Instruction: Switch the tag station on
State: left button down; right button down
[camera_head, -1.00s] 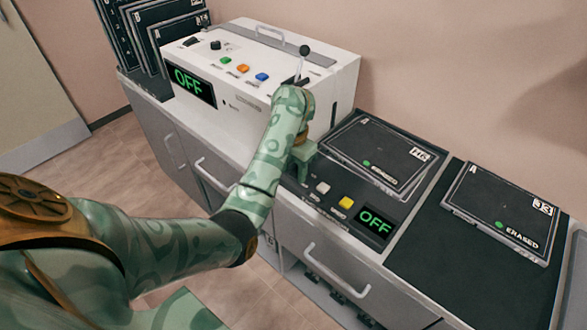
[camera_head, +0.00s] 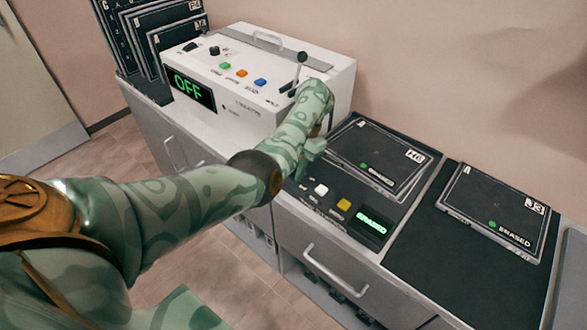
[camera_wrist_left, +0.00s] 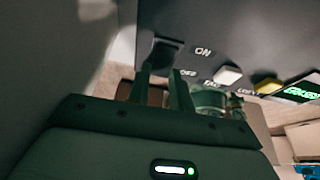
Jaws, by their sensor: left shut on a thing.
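The tag station (camera_head: 322,208) is the dark panel to the right of the white machine, with a white button (camera_head: 321,190), a yellow button (camera_head: 344,205) and a small display (camera_head: 371,222). The display is lit green and appears to read ERASED. A flat black cassette (camera_head: 380,150) lies on the station. My left gripper (camera_head: 303,168) is at the panel's left end. In the left wrist view its fingertips (camera_wrist_left: 161,72) are shut at the dark switch (camera_wrist_left: 165,54) beside the ON and OFF labels; the fingers partly hide the grip. My right gripper is not in view.
The white machine (camera_head: 258,100) with a raised lever (camera_head: 298,68) and OFF display stands left of the station, close to my left arm. Another cassette (camera_head: 497,215) lies on the right. Several black cassettes (camera_head: 150,40) stand at the back left.

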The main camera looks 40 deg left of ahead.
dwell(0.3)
pick_arm(q)
jog(key=c, duration=1.2)
grip_release()
jog(key=shift+c, duration=0.2)
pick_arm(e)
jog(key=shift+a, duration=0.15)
pick_arm(q)
jog(key=b+v, duration=0.3)
jog(key=v, duration=1.3)
jog(key=shift+w, duration=0.2)
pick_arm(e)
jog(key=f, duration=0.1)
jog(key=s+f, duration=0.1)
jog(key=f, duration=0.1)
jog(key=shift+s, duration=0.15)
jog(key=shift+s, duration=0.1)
